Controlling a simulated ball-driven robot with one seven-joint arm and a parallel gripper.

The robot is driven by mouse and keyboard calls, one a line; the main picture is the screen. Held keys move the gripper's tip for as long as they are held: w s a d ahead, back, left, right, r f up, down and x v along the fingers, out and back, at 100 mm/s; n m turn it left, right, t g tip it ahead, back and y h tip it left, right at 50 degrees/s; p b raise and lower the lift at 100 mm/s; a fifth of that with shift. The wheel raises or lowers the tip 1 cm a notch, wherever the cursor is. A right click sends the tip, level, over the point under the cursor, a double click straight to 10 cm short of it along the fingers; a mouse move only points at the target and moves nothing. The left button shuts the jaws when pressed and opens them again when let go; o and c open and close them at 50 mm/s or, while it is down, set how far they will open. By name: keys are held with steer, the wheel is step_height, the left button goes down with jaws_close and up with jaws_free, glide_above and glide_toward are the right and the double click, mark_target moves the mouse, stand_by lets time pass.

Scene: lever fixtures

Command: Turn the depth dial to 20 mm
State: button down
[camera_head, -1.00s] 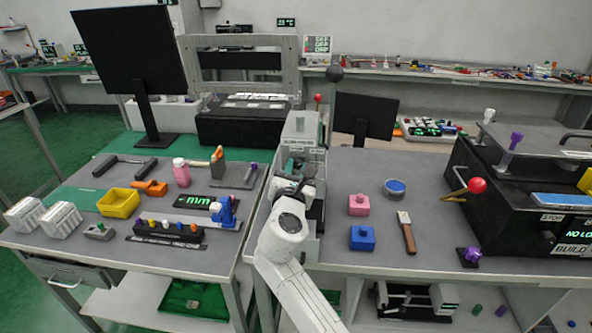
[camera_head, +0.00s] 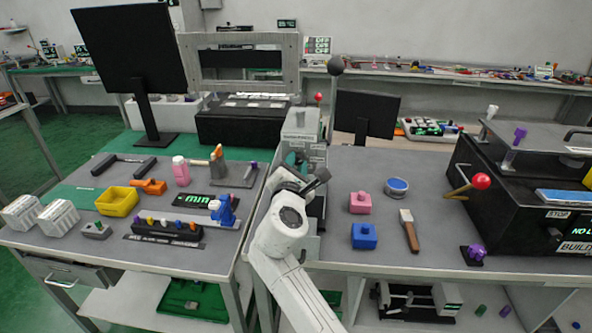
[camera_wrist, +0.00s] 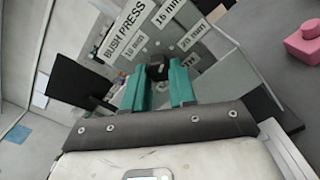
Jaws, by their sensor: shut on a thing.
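A further label lies left of the dial. The depth dial (camera_wrist: 157,72) shows as a small dark knob between the teal fingers of my gripper (camera_wrist: 158,80), which is shut on it. The fingers hide much of the dial, and I cannot read its setting. In the head view my wrist covers the dial.
A black machine with a red-knobbed lever (camera_head: 481,181) stands at the far right.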

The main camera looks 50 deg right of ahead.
steer(key=shift+m+b, duration=1.05)
steer(key=shift+m, duration=1.15)
steer(key=c, duration=0.9)
jaws_free()
steer(key=shift+r, duration=0.1)
steer(key=v, duration=1)
steer(key=shift+s+a+b, duration=0.25)
steer(key=shift+a+b, duration=0.1)
steer(key=shift+b, duration=0.05)
